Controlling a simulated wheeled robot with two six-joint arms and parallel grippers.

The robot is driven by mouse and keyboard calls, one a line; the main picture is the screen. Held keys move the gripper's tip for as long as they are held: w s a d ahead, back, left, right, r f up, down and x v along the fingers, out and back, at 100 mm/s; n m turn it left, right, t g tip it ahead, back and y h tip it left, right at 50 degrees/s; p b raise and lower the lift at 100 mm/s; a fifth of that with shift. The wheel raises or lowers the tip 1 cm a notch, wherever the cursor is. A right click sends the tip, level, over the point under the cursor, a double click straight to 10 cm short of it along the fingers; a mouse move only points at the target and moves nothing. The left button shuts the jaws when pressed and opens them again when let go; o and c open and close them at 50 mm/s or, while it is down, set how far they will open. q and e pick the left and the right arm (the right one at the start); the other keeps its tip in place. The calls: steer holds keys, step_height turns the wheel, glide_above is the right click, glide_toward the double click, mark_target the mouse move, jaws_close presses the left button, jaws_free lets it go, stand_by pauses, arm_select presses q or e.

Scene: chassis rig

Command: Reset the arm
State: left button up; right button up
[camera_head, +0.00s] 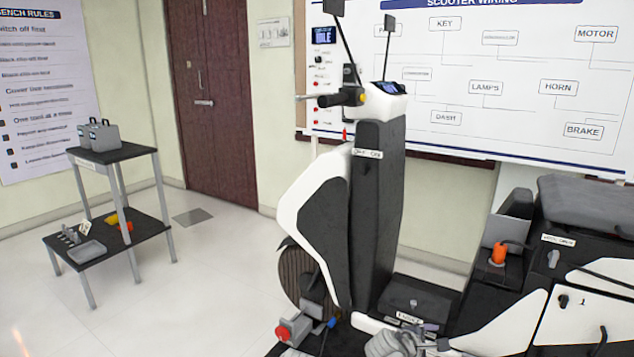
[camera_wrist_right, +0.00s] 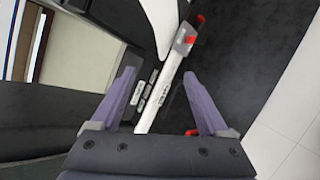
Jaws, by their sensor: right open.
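My right gripper (camera_wrist_right: 158,75) shows in the right wrist view with its two purple fingers spread apart and nothing held between them. A pale bar with small labels (camera_wrist_right: 160,92) lies beyond the fingers and runs through the gap. It has a grey block with red parts (camera_wrist_right: 184,40) at its upper end. In the head view, a grey part of my right arm (camera_head: 393,343) shows low at the front of the scooter rig (camera_head: 376,210). My left gripper is not in view.
A grey fixture with a red knob (camera_head: 284,332) sits low at the scooter's front. An orange plug (camera_head: 499,252) stands on the dark unit at right. A two-tier table (camera_head: 128,152) with cases stands at left.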

steer(key=s+a+f+m+g+y, duration=0.45)
steer(key=s+a, duration=0.35)
steer(key=a, duration=0.3)
steer(key=s+a+f+m+g+y, duration=0.35)
steer(key=s+a+f+m, duration=0.2)
steer(key=s+a, duration=0.45)
step_height(320, 180, up, 28)
steer(key=w+t+p, duration=0.1)
steer(key=w+p, duration=0.1)
steer(key=p, duration=2.5)
steer(key=shift+a+f+p, duration=0.2)
steer(key=shift+a+p, duration=0.1)
steer(key=shift+a, duration=0.15)
